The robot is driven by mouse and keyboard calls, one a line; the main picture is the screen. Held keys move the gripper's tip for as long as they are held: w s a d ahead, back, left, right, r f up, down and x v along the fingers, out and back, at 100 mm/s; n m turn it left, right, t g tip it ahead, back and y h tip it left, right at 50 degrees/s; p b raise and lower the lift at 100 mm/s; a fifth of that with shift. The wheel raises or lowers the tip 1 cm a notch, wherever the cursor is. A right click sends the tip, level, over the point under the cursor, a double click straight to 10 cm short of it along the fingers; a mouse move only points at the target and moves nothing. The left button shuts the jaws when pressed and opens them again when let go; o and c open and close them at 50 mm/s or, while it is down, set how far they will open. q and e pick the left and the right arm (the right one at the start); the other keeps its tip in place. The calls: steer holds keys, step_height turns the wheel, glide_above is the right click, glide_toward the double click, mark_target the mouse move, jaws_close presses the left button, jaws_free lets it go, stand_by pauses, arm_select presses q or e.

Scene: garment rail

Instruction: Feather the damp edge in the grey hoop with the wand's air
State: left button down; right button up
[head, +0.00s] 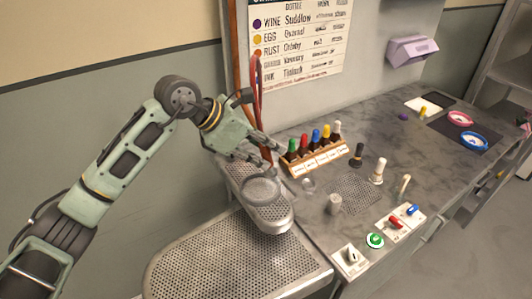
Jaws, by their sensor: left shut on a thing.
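The grey hoop (262,190) lies on the rounded end of the narrow perforated board (275,217). The damp edge inside it is too small to make out. My left gripper (262,150) is above the far side of the hoop, shut on the wand (266,155). Only a short reddish-brown piece of the wand shows between and below the fingers, pointing down towards the hoop. A red hose (257,85) rises in a loop behind the gripper. Whether the wand tip touches anything cannot be told. My right gripper is out of view.
A wooden rack (318,161) of several colour-capped bottles stands close right of the gripper. Small jars, a mesh patch (355,192) and switches (395,222) are on the grey bench. A pink hoop (460,118) and a blue hoop (473,140) lie far right. A wide perforated board (230,262) is in front.

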arm_select(q)
steer(key=shift+w+a, duration=0.1)
steer(key=shift+w, duration=0.3)
steer(key=shift+r, duration=0.15)
steer(key=shift+r+p, duration=1.6)
steer(key=shift+r, duration=1.8)
